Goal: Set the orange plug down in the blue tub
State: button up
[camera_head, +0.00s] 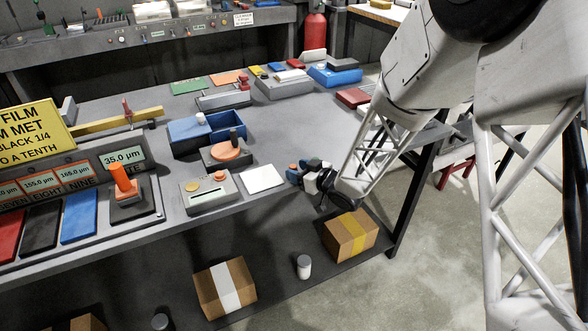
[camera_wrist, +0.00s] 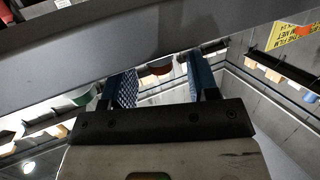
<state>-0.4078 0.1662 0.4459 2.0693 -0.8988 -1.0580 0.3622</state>
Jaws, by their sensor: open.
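The blue tub (camera_head: 186,132) is further back, near the middle of the table. It has a divider, and a small white round thing shows at it. My gripper (camera_head: 304,172) is at the right front edge of the table, far right of the peg and the tub. In the wrist view my gripper (camera_wrist: 163,82) has its two blue-padded fingers apart with nothing held between them. The peg and tub are not clearly seen there.
A grey block with an orange disc and black knob (camera_head: 226,151) stands just in front of the tub. A grey box with a yellow button (camera_head: 207,191) and a white pad (camera_head: 262,179) lie between peg and gripper. A yellow bar (camera_head: 120,122) and sign (camera_head: 36,130) stand left.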

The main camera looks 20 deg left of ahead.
jog(key=shift+v, duration=2.75)
jog(key=shift+w+d, duration=0.1)
jog(key=s+d+r+m+t+h, duration=0.15)
jog(key=d+r+m+h, duration=0.4)
jog(key=d, duration=0.65)
jog(key=s+d+r+m+t+h, duration=0.1)
jog(key=d+r+m+t+h, duration=0.1)
jog(key=d+r+h, duration=0.8)
jog(key=s+d+r+m+g, duration=0.2)
jog(key=s+d+m+g, duration=0.15)
jog(key=s+d, duration=0.8)
jog(key=s+d+r+m+g, duration=0.2)
jog(key=s+g, duration=0.1)
jog(key=s, duration=1.4)
jog(key=shift+s+m+g+y, duration=0.2)
jog(key=shift+m+g+y, duration=0.1)
jog(key=shift+y, duration=0.15)
